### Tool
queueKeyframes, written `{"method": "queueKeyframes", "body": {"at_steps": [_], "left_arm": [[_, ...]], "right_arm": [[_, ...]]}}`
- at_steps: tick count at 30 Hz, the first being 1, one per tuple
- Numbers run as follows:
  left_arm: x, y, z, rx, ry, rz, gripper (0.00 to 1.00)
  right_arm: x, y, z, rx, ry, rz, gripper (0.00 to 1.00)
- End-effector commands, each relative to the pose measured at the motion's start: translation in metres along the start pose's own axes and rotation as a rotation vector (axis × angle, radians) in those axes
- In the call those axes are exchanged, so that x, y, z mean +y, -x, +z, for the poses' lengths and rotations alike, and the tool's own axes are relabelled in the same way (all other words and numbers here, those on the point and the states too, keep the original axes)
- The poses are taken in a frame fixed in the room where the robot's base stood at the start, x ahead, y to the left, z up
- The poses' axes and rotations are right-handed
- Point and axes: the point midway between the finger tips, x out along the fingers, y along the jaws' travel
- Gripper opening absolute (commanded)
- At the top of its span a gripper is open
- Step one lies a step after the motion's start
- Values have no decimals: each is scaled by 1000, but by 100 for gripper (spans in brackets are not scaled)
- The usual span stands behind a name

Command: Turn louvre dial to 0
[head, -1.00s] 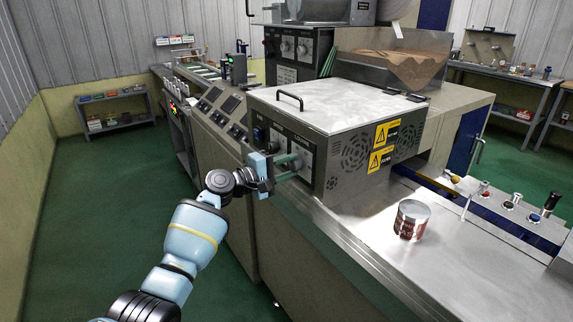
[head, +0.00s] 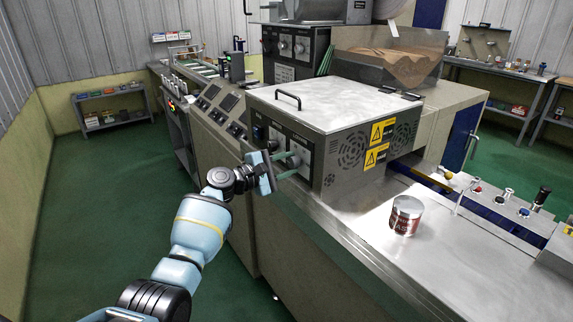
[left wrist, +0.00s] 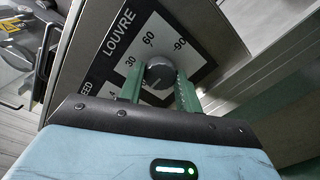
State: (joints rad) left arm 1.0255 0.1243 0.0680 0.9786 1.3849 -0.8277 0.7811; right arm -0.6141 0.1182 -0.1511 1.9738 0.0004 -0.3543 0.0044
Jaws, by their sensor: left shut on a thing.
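The louvre dial is a dark round knob (left wrist: 160,73) on a white scale plate in the left wrist view. The word LOUVRE and the marks 30, 60 and 90 show around it; the lower part of the scale is partly covered by my gripper. My left gripper (left wrist: 158,85) is shut on the dial, with one green finger on each side of it. I cannot make out the dial's pointer. In the head view my left gripper (head: 291,165) reaches the front panel of the grey box (head: 325,150), its body tilted. My right gripper is not in view.
A tin can (head: 406,215) stands on the steel worktop (head: 365,240) right of the box. The box has a handle (head: 289,98) on its lid and yellow warning labels (head: 382,131). Green floor (head: 100,220) is clear at the left.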

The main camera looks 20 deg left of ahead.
Motion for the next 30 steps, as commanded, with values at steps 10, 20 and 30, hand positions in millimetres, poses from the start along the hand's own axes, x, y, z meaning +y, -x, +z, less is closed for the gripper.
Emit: {"method": "queueKeyframes", "body": {"at_steps": [10, 20, 30], "left_arm": [[0, 0, 0, 1, -1, 0, 52], [0, 1, 0, 1, -1, 0, 56], [2, 43, 0, 2, -5, 3, 56]], "right_arm": [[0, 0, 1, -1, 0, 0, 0], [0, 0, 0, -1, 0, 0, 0], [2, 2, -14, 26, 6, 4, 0]]}}
